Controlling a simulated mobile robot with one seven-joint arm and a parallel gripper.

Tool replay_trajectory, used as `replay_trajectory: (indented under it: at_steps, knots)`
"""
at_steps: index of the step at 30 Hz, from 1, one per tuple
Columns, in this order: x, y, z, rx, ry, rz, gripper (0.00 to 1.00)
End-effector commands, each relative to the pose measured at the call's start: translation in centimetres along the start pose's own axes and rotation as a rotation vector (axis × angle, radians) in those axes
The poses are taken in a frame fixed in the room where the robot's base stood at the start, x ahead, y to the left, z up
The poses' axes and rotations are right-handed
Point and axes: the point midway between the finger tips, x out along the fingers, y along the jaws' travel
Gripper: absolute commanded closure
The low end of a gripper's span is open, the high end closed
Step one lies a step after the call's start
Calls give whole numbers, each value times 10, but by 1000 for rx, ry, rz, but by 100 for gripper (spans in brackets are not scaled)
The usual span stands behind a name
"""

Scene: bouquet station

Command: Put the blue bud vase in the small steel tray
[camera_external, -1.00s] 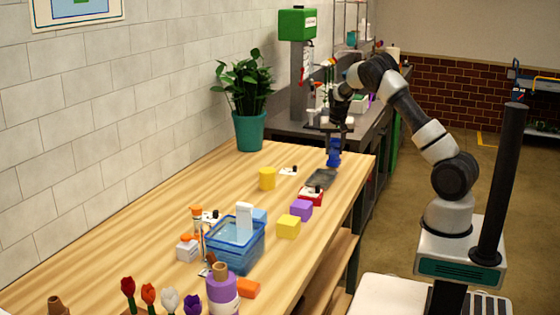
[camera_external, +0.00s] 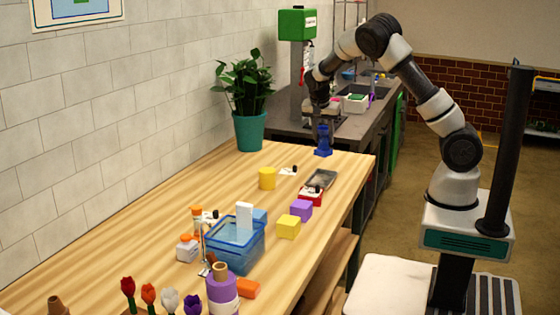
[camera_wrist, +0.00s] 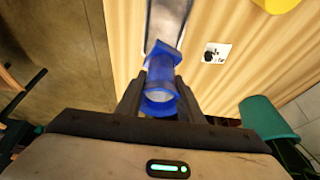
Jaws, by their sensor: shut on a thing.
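The blue bud vase (camera_external: 323,147) is in my gripper (camera_external: 322,129) near the far end of the wooden table. In the wrist view the vase (camera_wrist: 161,70) sits between the two fingers of my gripper (camera_wrist: 160,88), which is shut on it. The vase looks roughly upright, with its wider foot away from the fingers. I cannot tell whether the foot touches the table. The small steel tray (camera_external: 322,178) lies flat on the table, nearer the camera than the vase. In the wrist view part of the tray (camera_wrist: 168,15) shows just beyond the vase's foot.
A red block (camera_external: 310,197), purple block (camera_external: 301,210) and yellow block (camera_external: 288,227) stand near the tray. A yellow cylinder (camera_external: 267,178) and small white card (camera_external: 288,171) are to its left. A potted plant (camera_external: 249,130) stands at the wall. Open tabletop lies left of the vase.

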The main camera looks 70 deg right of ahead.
Motion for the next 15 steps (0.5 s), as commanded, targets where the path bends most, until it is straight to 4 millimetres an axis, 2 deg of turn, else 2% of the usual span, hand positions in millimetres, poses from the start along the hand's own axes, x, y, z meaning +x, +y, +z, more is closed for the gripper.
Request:
replay_trajectory:
  at_steps: [2,9,15]
  knots:
    - [0,2,8,16,6,7,100]
    - [40,3,26,27,7,11,100]
    - [56,2,33,27,7,7,100]
